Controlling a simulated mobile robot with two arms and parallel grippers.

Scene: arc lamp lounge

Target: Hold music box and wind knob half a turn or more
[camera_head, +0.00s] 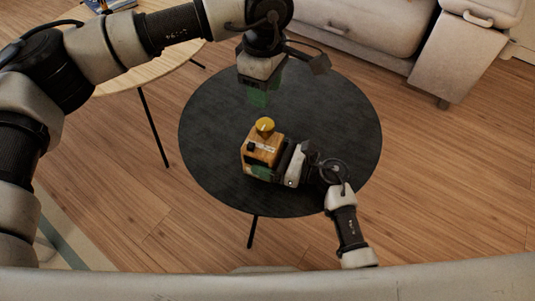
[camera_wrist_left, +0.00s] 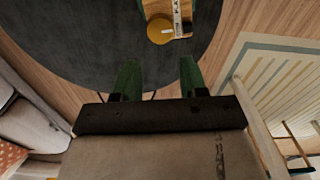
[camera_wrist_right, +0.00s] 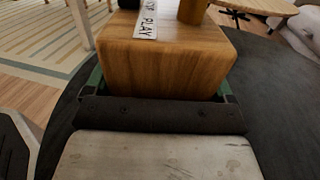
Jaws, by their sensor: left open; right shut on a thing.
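My left gripper (camera_head: 258,97) is open and empty above and behind the knob, fingers pointing down. In the left wrist view the knob (camera_wrist_left: 160,30) shows beyond the fingers, apart from them.
A light wood table (camera_head: 150,55) with a book (camera_head: 110,4) stands at upper left. A pale sofa (camera_head: 365,25) stands behind the dark table. The dark tabletop is clear around the box.

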